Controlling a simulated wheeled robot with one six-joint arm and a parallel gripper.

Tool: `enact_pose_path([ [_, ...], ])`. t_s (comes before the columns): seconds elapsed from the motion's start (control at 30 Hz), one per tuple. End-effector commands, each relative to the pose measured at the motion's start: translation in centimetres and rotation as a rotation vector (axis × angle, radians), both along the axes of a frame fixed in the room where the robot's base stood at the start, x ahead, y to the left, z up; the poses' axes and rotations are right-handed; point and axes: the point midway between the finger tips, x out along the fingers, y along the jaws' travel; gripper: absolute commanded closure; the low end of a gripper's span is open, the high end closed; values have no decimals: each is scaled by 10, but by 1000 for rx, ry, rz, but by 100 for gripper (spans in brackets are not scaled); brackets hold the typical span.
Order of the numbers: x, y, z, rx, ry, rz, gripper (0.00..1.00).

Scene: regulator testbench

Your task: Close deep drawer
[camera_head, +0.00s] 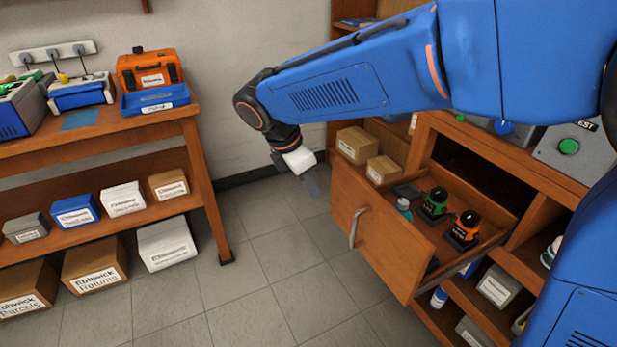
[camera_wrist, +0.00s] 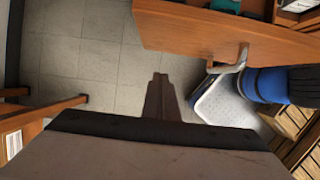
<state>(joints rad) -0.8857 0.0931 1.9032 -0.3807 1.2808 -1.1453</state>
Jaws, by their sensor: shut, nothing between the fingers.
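The deep drawer (camera_head: 378,233) is pulled out from the wooden bench at the right in the head view. Its front panel faces lower left and has a metal handle (camera_head: 356,228). My gripper (camera_head: 312,186) is shut and empty, pointing down in the air to the left of the drawer front. In the wrist view, my gripper (camera_wrist: 160,85) shows at the centre, with the drawer front (camera_wrist: 210,35) and its handle (camera_wrist: 235,65) to the upper right, apart from the fingers.
A wooden workbench (camera_head: 200,180) with boxes and an orange case (camera_head: 150,72) stands at the left. Cardboard boxes (camera_head: 358,145) sit on a shelf behind the drawer. The tiled floor (camera_head: 230,300) between the benches is clear. My arm crosses above the drawer.

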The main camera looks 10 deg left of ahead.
Motion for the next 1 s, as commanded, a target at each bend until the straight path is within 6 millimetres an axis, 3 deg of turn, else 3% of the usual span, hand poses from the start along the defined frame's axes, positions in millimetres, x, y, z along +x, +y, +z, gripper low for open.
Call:
enact_pose_path([
  [0.27, 10, -16, -45, -1, 2, -2, 100],
  [0.6, 30, -45, -42, 0, -1, -2, 100],
  [1.0, 32, -47, -42, 0, 0, -1, 100],
])
